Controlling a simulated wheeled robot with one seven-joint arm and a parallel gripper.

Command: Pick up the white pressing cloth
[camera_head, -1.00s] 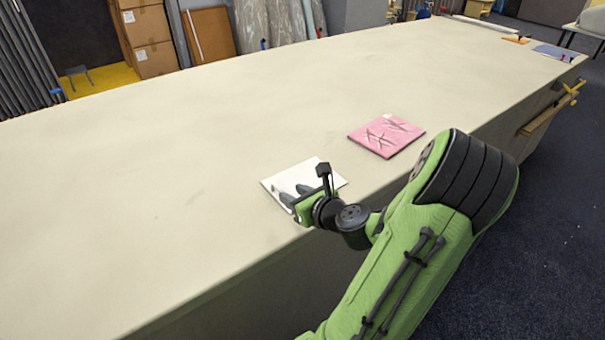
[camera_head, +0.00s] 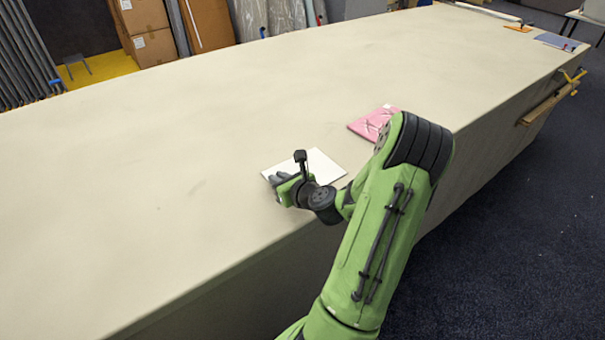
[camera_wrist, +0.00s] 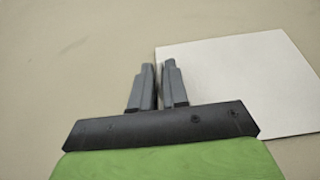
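The white pressing cloth (camera_head: 318,164) lies flat near the table's front edge. In the wrist view the cloth (camera_wrist: 235,75) fills the upper right, with its left edge running up between my fingertips. My gripper (camera_head: 279,178) is low at the cloth's left end in the head view. In the wrist view my gripper (camera_wrist: 158,66) has its two dark fingers close together with a narrow gap. The right finger overlaps the cloth and the left finger is over bare table. Whether the fingers pinch the cloth's edge cannot be made out.
The long beige table (camera_head: 150,170) is mostly bare to the left and behind. A pink cloth (camera_head: 366,124) lies to the right, partly hidden by my arm. A blue item (camera_head: 556,41) and an orange item (camera_head: 517,28) lie at the far right end.

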